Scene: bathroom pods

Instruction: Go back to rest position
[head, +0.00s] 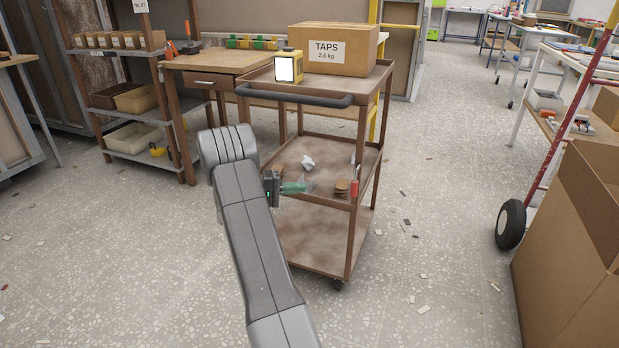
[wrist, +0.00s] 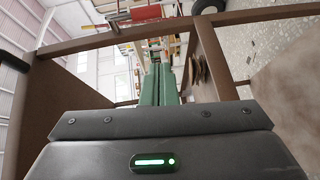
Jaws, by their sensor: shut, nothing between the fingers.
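My gripper (head: 293,188) is at the brown cart (head: 324,260), with its green fingers pointing right at the height of the middle shelf. In the wrist view the green fingers (wrist: 160,86) lie together, shut and empty. The cart's frame surrounds the fingers in that view. My grey arm reaches up from the bottom of the head view and bends at the elbow left of the cart. Whether the fingers touch the shelf cannot be told.
The cart carries a TAPS box (head: 340,52) and a yellow device (head: 288,67) on top. A white crumpled piece (head: 308,162), brown discs (head: 342,187) and a red item (head: 354,188) are on its middle shelf. A cardboard box (head: 575,250) stands right. Floor between is clear except small scraps.

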